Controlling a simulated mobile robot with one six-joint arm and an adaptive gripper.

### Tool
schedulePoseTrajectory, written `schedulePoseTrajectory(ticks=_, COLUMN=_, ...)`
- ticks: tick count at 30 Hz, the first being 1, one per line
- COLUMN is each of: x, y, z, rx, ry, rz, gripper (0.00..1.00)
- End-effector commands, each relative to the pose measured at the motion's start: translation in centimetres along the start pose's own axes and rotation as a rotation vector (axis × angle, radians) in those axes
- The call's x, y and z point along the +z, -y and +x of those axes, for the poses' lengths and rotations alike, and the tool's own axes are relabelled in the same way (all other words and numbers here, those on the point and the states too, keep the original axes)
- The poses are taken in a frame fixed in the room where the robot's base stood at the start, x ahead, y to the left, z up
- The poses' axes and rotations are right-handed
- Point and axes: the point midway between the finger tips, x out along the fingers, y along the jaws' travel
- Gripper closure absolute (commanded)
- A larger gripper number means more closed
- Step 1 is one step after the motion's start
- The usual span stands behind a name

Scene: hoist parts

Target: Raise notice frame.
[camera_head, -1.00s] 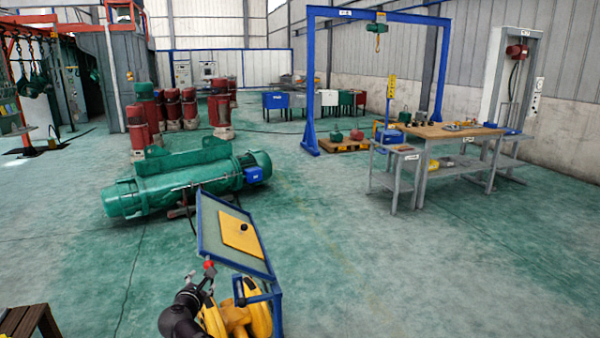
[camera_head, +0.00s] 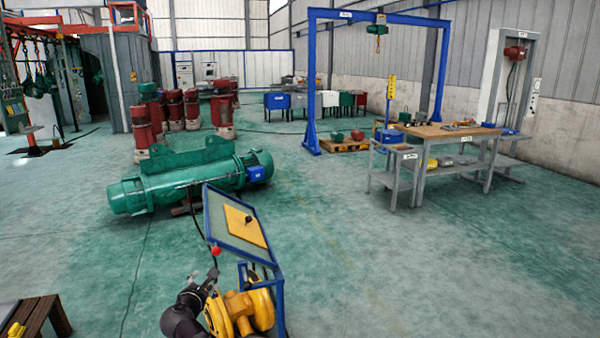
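The notice frame appears to be the blue-framed panel (camera_head: 224,236) on a blue stand at the lower middle. It is tilted, with a yellow plate (camera_head: 243,227) and a small black knob (camera_head: 249,218) on its face. A red ball (camera_head: 215,250) shows at its lower left edge. My gripper (camera_head: 207,277) is just below the red ball, at the left of the panel's lower edge. A small gap shows between gripper and ball. The fingers are dark and small, so their opening is unclear.
A yellow machine (camera_head: 240,312) stands under the panel, close to my arm. A large green hoist (camera_head: 190,182) lies behind it. A brown wooden table (camera_head: 38,315) is at the lower left. A workbench (camera_head: 450,132) and blue gantry (camera_head: 311,90) stand at right. The floor right of the panel is clear.

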Motion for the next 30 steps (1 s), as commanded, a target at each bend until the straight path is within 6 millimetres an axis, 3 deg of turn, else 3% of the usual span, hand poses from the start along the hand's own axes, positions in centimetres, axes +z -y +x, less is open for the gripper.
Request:
schedulePoseTrajectory(ticks=11, x=2.8, y=4.7, z=1.4, rx=-0.122, ry=0.002, rz=0.157, gripper=0.22)
schedulePoseTrajectory(ticks=17, x=4.8, y=8.5, z=2.1, rx=-0.225, ry=0.007, rz=0.299, gripper=0.22)
schedulePoseTrajectory(ticks=24, x=8.3, y=16.3, z=2.4, rx=-0.439, ry=0.035, rz=0.592, gripper=0.22)
schedulePoseTrajectory(ticks=30, x=10.9, y=23.3, z=1.5, rx=-0.651, ry=0.086, rz=0.883, gripper=0.22)
